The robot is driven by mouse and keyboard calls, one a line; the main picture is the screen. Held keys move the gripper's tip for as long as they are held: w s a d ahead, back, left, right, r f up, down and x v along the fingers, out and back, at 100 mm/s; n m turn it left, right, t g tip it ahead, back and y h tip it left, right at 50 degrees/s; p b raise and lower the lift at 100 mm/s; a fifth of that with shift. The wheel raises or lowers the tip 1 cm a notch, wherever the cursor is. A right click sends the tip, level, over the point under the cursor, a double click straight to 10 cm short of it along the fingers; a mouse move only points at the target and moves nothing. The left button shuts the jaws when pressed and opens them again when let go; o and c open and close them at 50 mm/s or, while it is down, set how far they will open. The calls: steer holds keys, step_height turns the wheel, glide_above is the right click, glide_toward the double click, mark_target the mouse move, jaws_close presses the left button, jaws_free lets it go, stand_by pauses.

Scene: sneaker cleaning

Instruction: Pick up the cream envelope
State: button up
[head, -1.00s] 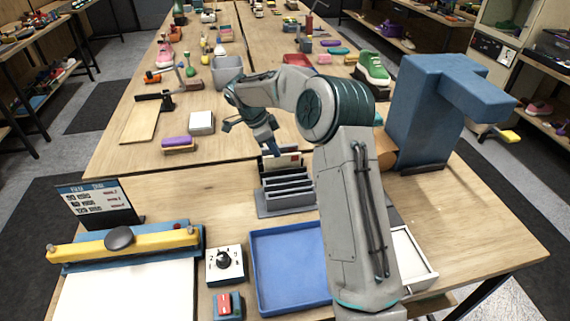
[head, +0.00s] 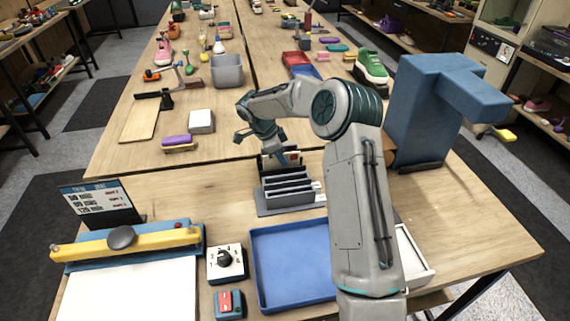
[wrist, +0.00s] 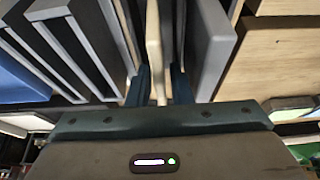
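The cream envelope (wrist: 154,45) stands on edge in the grey slotted rack (wrist: 82,35), seen in the wrist view as a thin pale strip. My gripper (wrist: 161,88) has one dark blue finger on each side of the envelope's near end. Narrow gaps seem to show between the fingers and the envelope, so the gripper looks open around it. In the head view, my gripper (head: 277,152) points down at the back of the rack (head: 288,190). A pale piece with a red mark (head: 292,157) shows beside it. The fingertips are partly hidden there.
A blue tray (head: 290,265) lies in front of the rack, with a dial box (head: 226,262) to its left. A tall blue stand (head: 430,115) is at the right. A grey bin (head: 227,72) stands farther back. Bare table lies left of the rack.

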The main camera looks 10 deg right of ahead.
steer(key=shift+f, duration=0.15)
jaws_close()
steer(key=shift+r, duration=0.25)
